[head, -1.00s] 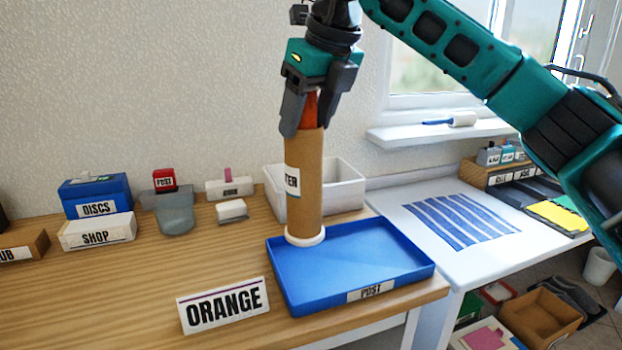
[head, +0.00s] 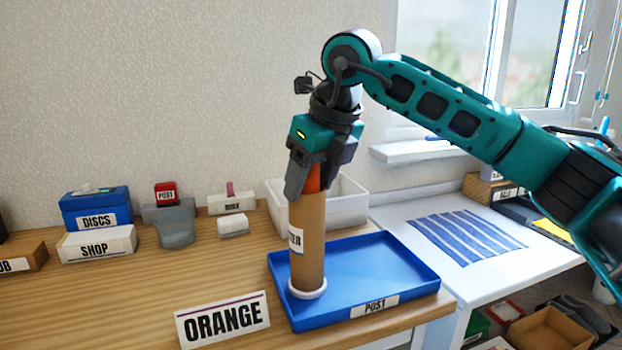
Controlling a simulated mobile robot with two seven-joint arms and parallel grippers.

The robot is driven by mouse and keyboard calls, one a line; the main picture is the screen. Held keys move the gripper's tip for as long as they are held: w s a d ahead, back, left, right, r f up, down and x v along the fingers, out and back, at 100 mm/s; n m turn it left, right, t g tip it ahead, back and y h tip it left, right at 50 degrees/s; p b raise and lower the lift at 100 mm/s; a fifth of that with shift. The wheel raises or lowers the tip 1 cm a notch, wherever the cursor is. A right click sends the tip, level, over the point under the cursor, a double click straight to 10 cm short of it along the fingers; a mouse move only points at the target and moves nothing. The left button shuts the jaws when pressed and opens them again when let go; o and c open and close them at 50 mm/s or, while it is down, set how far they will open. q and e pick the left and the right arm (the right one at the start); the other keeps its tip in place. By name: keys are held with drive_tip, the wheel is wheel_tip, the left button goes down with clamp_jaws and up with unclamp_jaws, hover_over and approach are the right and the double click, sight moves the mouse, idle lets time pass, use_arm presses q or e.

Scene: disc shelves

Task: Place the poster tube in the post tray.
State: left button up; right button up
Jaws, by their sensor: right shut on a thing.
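The poster tube (head: 308,245) is a tall brown cardboard cylinder with a white label, a white bottom rim and an orange-red upper end. It stands about upright at the left part of the blue post tray (head: 375,262), its lower end inside the tray's outline. I cannot tell whether its bottom touches the tray floor. My right gripper (head: 308,188) is shut on the tube's upper end from above. The tray carries a POST label on its front wall. My left gripper is not in view.
An ORANGE sign (head: 223,319) stands left of the tray at the front. A white bin (head: 345,207) is behind the tray. A DISCS box (head: 95,208), a SHOP box (head: 96,243) and a grey stamp holder (head: 176,229) stand further left. Bare wood lies between.

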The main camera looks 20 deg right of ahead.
drive_tip(key=o, duration=1.4)
drive_tip(key=shift+r, duration=0.2)
drive_tip(key=shift+s+d+r+p, duration=0.1)
drive_tip(key=shift+r+p, duration=0.2)
drive_tip(key=shift+r, duration=0.1)
drive_tip(key=p+v, duration=0.1)
drive_tip(key=v, duration=1)
drive_tip(key=shift+p, duration=0.35)
drive_tip(key=shift+s, duration=0.1)
